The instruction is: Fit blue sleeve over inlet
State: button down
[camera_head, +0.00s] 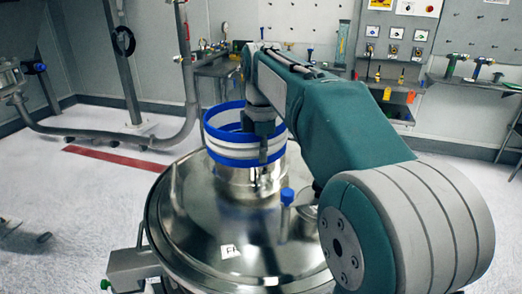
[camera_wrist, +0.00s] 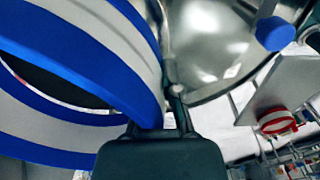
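The blue sleeve (camera_head: 226,152), a wide white ring with blue bands, is at the top of the metal inlet (camera_head: 236,178) on the round steel lid. Bare metal of the inlet shows below it. I cannot tell how far the sleeve is around the inlet. My gripper (camera_head: 263,158) points down at the sleeve's near right wall. In the wrist view the sleeve (camera_wrist: 85,65) fills the left side, and its wall runs between the fingers of my gripper (camera_wrist: 160,115), which look shut on it. The left fingertip is hidden by the sleeve.
The steel lid (camera_head: 190,225) spreads around the inlet. A blue-capped fitting (camera_head: 287,196) stands on it, right of the inlet. A pipe frame (camera_head: 105,131) stands at the left. Tool shelves (camera_head: 470,83) line the back wall.

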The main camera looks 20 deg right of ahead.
jog(key=c, duration=0.8)
grip_release()
notch_tip(320, 180, up, 13)
jog(key=shift+s+f, duration=0.1)
